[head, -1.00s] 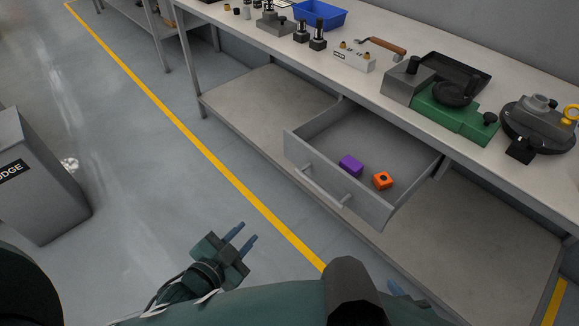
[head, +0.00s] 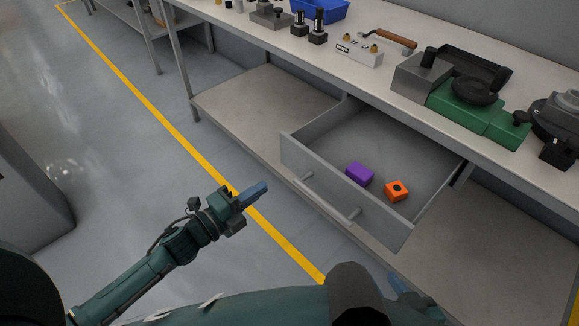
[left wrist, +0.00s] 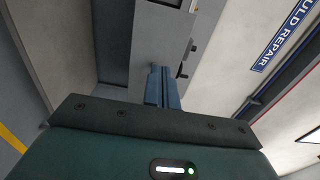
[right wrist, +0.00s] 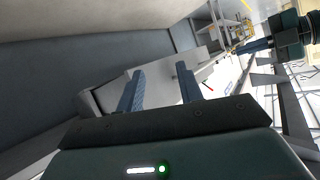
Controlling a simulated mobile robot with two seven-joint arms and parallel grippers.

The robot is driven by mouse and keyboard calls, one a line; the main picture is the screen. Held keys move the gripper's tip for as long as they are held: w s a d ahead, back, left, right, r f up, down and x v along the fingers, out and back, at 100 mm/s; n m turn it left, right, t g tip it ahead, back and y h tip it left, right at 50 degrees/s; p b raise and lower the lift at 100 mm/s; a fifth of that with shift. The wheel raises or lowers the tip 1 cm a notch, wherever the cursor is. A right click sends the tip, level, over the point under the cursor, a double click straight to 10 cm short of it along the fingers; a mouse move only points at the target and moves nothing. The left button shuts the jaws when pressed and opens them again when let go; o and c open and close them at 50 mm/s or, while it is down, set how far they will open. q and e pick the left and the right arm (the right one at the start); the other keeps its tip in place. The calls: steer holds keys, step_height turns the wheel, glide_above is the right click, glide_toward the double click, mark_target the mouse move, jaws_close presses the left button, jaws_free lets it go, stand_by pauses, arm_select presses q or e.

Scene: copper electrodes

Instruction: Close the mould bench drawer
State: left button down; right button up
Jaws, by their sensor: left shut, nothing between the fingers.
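The grey mould bench drawer (head: 372,208) stands pulled out below the bench top, with a long bar handle (head: 328,200) on its front. Inside lie a purple block (head: 359,174) and an orange block (head: 397,191) with a dark hole. My left gripper (head: 258,190) is shut and empty, apart from the drawer front and to its left. Its closed fingers (left wrist: 162,86) point toward a grey panel in the left wrist view. My right gripper (right wrist: 162,88) is open and empty in the right wrist view; in the head view only its blue fingertip (head: 398,284) and a little more show, low below the drawer.
The bench top (head: 300,50) carries a blue bin (head: 322,8), a green machine (head: 470,105) and other tools. A lower shelf (head: 265,105) runs under the drawer. A grey bin (head: 28,195) stands at left. The floor between is clear, with a yellow line.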

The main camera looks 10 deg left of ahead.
mark_target(298, 162)
arm_select(q)
steer(key=x, duration=0.9)
steer(key=shift+w, duration=0.1)
steer(key=shift+w+d, duration=0.25)
arm_select(e)
steer(key=shift+w, duration=0.2)
